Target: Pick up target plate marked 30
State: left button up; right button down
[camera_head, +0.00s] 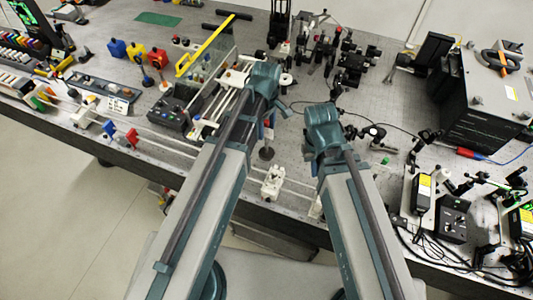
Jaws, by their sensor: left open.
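I cannot make out a plate marked 30; no number is readable at this size. Small upright coloured pieces stand in a rack (22,58) at the far left, and small red and blue pieces (122,133) stand on the rail near the front edge. My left gripper (277,112) is open over the middle of the bench, right of the yellow-handled device, largely hidden by its own wrist. My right gripper (352,140) is to its right, near black optical mounts; its fingers are hard to make out.
A device with a yellow handle (206,46) stands left of my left gripper. Black optical mounts (352,66) crowd the back middle. Cables and instruments (452,217) fill the front right. A white rail carriage (272,183) sits near the front edge.

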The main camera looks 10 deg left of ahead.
pick_arm(q)
jog(key=shift+r, duration=0.1)
grip_shut()
dwell(1.2)
